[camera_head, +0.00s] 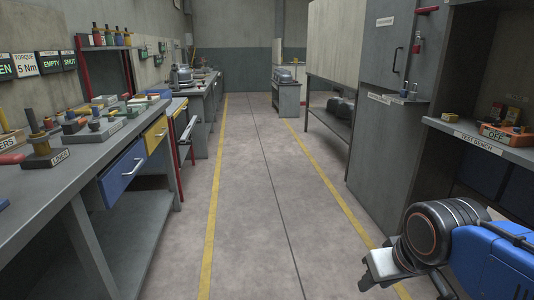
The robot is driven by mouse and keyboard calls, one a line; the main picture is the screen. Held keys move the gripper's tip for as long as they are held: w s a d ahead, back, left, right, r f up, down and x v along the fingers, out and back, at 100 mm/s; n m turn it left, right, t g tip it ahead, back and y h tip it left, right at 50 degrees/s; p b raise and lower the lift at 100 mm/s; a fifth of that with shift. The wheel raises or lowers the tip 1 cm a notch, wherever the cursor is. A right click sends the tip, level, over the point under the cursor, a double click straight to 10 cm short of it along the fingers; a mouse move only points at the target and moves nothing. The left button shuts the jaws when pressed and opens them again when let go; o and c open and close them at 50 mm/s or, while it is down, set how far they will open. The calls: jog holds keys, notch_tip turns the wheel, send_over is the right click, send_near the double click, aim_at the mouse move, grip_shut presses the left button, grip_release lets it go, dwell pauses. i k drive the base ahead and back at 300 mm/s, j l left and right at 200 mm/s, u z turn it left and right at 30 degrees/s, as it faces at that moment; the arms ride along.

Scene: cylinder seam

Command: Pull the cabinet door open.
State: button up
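A grey cabinet door (391,35) is at the upper right, with a dark vertical bar handle (396,60) near its lower middle. The door looks shut, flush with the tall grey cabinet. A small label is on it, too small to read. My gripper (376,271) is at the lower right, low over the floor, well below the door and apart from it. Its pale end shows, but its fingers are not clear, and I see nothing held.
A small ledge (402,98) with little items juts out below the door. A test bench (482,146) with an orange box (508,135) stands at right. Workbenches line the left, with a blue drawer (123,171) pulled out. The aisle (255,180) between yellow lines is clear.

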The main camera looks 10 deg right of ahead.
aim_at(389, 28)
jog(key=i+z, duration=0.25)
jog(key=i, duration=0.3)
jog(key=i+j+z, duration=0.2)
jog(key=i, duration=0.35)
jog(key=i+z, duration=0.25)
jog(key=i, duration=0.35)
